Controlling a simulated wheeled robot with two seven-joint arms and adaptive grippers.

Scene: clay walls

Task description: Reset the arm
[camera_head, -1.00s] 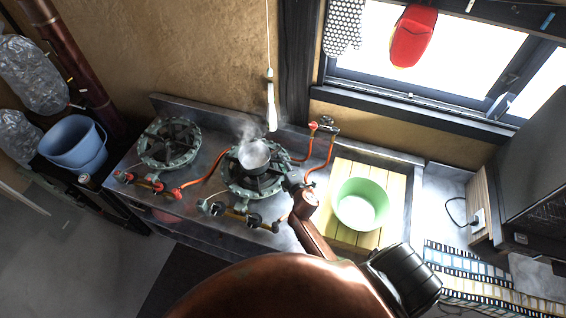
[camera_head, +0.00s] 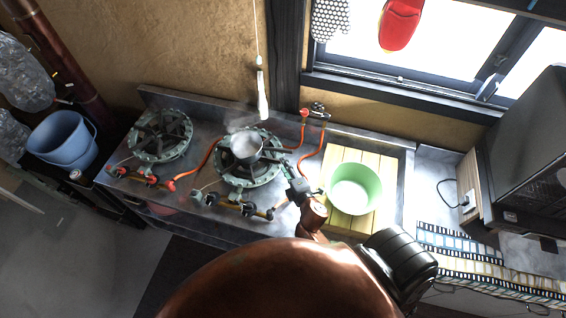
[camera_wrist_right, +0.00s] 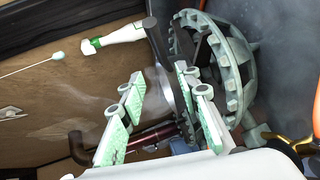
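My right arm, copper coloured, comes up from the bottom of the head view. Its gripper (camera_head: 298,188) is beside the front right of the right gas burner (camera_head: 248,175). In the right wrist view the two fingers with pale green pads (camera_wrist_right: 165,100) stand wide apart, so the gripper is open. It holds nothing that I can see. A small steaming pot (camera_head: 246,146) sits on that burner, apart from the gripper in the head view. A dark handle (camera_wrist_right: 158,45) shows beyond the fingers in the wrist view. My left gripper is not in view.
A second burner (camera_head: 161,137) stands at the left of the metal counter. A green bowl (camera_head: 354,187) rests on yellow slats (camera_head: 333,218) right of the gripper. A white hanging object (camera_head: 262,96) dangles behind the pot. A blue bucket (camera_head: 62,140) is at far left.

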